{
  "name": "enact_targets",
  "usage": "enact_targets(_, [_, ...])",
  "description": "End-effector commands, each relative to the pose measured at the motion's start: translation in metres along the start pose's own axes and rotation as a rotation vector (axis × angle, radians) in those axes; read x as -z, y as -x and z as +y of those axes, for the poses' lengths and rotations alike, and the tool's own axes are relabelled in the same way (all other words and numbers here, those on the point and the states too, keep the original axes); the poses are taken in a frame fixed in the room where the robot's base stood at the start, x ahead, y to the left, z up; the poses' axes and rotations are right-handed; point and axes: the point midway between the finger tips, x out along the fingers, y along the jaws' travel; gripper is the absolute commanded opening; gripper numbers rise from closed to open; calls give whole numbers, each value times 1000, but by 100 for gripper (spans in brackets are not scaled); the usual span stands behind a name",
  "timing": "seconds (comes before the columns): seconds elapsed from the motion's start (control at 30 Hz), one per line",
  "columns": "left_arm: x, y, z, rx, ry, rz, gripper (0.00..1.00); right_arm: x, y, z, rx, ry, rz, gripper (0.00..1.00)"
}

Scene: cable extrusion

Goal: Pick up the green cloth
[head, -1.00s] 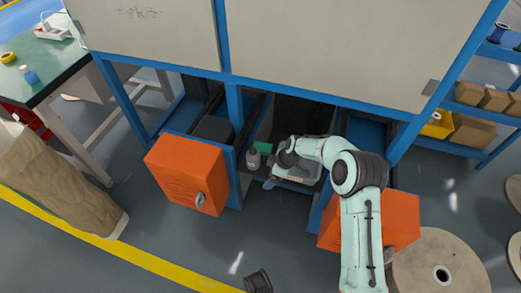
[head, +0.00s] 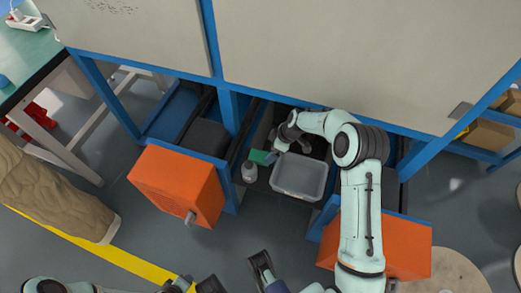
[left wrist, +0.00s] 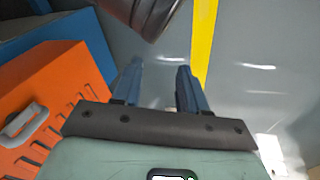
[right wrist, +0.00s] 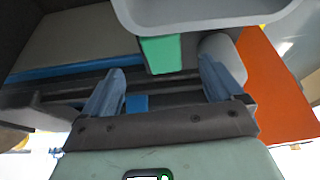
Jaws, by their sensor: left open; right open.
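The green cloth (head: 259,156) is a small green block-like piece inside the cabinet's lower opening, between a grey bottle (head: 249,172) and a grey bin (head: 299,176). My right gripper (head: 271,157) is beside the cloth, at its right edge. In the right wrist view the cloth (right wrist: 161,54) shows ahead of and between the open fingers (right wrist: 162,68), with nothing between them; I cannot tell whether they touch it. My left gripper (left wrist: 158,68) is open and empty over the floor, away from the cloth.
An orange drawer front (head: 177,183) stands left of the opening, and another (head: 400,247) stands right, partly behind my right arm. The bin's rim and the bottle are close to the cloth. The grey floor in front is mostly clear.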

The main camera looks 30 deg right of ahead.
Motion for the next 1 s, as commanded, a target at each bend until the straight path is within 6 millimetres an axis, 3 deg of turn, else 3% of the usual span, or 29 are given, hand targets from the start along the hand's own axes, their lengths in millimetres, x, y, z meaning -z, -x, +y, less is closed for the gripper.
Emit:
enact_targets(0.27, [5, -9, -5, 7, 5, 15, 43, 0, -27, -1, 2, 0, -1, 94])
enact_targets(0.6, [-22, -27, -26, 44, 25, -69, 43, 0, -72, -1, 2, 0, -1, 94])
enact_targets(0.83, [-24, -26, -27, 45, 27, -74, 43, 0, -73, -1, 1, 0, 0, 94])
enact_targets(1.0, [-23, -26, -27, 45, 26, -73, 43, 0, -73, -1, 1, 0, 0, 38])
